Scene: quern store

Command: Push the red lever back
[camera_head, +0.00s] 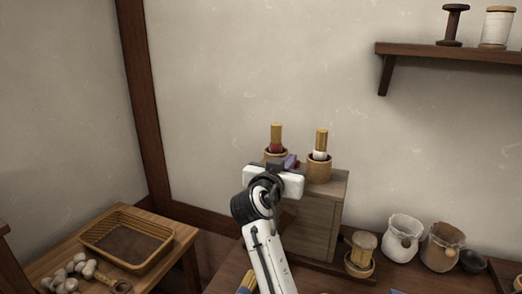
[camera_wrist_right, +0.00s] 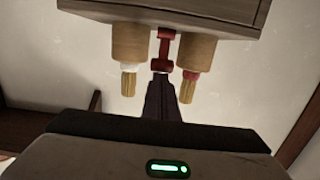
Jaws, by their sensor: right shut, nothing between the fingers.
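The red lever (camera_wrist_right: 162,50) shows in the wrist view between two wooden cups, at the edge of the wooden box (camera_wrist_right: 205,10). In the head view my right gripper and wrist cover most or all of it. My right gripper (camera_wrist_right: 161,80) is shut and empty, its dark fingertips right at the lever's near end. I cannot tell whether they touch it. In the head view my right gripper (camera_head: 290,162) is over the top of the wooden box (camera_head: 318,222). My left gripper is not in view.
On the box, a cup with a red-collared peg (camera_head: 276,135) stands left and a cup with a white-collared peg (camera_head: 320,143) right, both close to the gripper. A wooden jar (camera_head: 361,252) and cloth sacks (camera_head: 402,238) stand to the right. A basket (camera_head: 104,253) sits on the left table.

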